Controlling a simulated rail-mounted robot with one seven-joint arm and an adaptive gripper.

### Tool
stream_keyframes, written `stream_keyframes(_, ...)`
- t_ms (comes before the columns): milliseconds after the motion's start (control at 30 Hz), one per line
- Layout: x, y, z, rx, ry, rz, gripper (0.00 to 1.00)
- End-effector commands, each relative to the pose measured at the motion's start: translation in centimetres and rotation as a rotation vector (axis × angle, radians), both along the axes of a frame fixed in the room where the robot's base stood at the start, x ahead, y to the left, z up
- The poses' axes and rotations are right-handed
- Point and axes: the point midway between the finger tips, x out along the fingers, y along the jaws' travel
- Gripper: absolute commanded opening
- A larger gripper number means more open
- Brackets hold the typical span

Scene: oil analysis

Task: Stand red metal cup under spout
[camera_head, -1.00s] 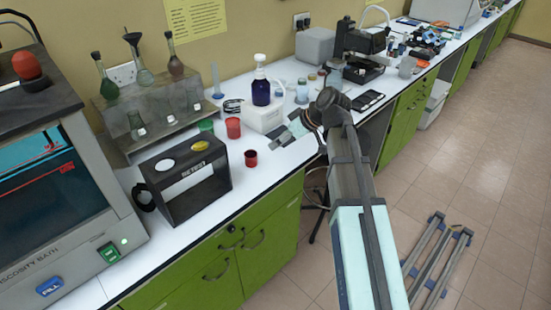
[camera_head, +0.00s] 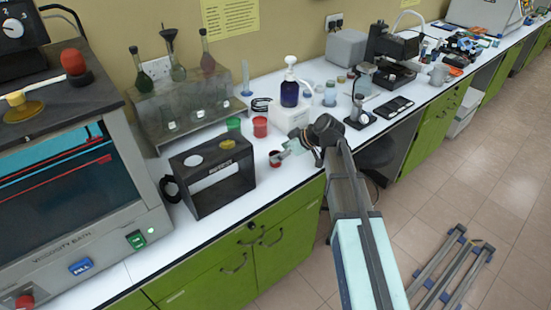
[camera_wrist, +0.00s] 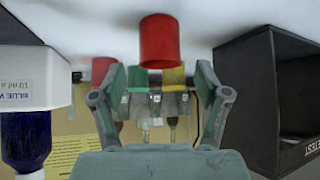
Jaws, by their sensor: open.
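A small dark red cup (camera_head: 274,161) stands upright on the white bench, near its front edge. It shows as a red cup (camera_wrist: 160,38) ahead in the wrist view, which is upside down. My gripper (camera_head: 287,152) is open beside the cup, its tips partly overlapping it in the head view. In the wrist view my gripper (camera_wrist: 160,72) has its fingers spread, with the cup beyond and between them; no contact shows.
A black open-fronted stand (camera_head: 213,180) is left of the cup. A brighter red cup (camera_head: 260,127) and a green cup (camera_head: 233,124) stand behind. A glassware rack (camera_head: 160,95) is at the back left. Bare bench lies in front of the white box.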

Motion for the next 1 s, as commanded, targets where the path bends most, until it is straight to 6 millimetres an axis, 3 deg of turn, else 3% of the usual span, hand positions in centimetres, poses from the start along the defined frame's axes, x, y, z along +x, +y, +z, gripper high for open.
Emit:
stream_keyframes(267,0.5,1.0,-1.0,0.0,0.002,0.001,0.75)
stream_keyframes(600,1.7,3.5,-3.7,0.0,0.001,0.001,0.75)
stream_keyframes(900,1.8,3.7,-4.1,0.001,-0.001,-0.001,0.75)
stream_keyframes(1000,1.7,3.7,-4.1,0.001,-0.001,-0.001,0.4)
